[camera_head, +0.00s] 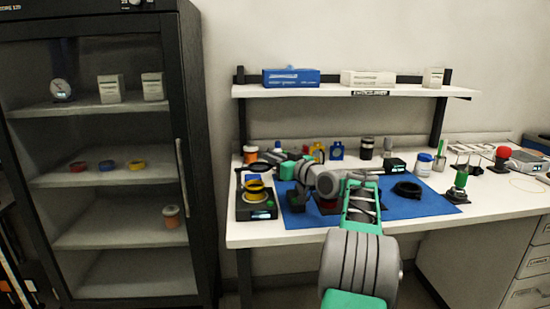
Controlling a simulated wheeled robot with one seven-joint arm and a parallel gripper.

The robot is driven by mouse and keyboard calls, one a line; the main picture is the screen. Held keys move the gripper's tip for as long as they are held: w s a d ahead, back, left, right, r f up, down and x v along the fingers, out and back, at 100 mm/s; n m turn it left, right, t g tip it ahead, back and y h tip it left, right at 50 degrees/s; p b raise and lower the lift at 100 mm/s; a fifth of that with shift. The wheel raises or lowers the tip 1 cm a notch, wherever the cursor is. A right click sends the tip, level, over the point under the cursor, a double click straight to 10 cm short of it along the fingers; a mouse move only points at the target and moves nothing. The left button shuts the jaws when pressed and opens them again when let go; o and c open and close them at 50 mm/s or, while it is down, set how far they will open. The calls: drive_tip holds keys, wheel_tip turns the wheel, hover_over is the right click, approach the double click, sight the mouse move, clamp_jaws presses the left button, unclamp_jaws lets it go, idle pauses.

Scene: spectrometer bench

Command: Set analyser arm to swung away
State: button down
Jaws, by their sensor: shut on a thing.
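My grey arm with green links reaches over the blue mat (430,205) on the white bench. My gripper (293,198) points left at its end, low over the left part of the mat. Its jaws are shut on a dark part that seems to be the analyser arm; my wrist and fingers hide most of it. Dark bench equipment with a red part (327,204) shows partly under my wrist. The analyser arm's angle cannot be made out. A green and black piece (287,171) stands just behind my gripper.
A black instrument with a yellow dish (256,187) stands close left of my gripper. A black ring-shaped piece (407,189) lies right on the mat. Bottles and small blocks line the back. A shelf (345,91) hangs above, and a glass-fronted cabinet (110,170) stands left.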

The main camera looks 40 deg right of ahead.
drive_tip(key=c, duration=1.4)
unclamp_jaws()
drive_tip(key=s, duration=0.7)
drive_tip(key=shift+s+d, duration=0.25)
drive_tip(key=shift+s, duration=0.1)
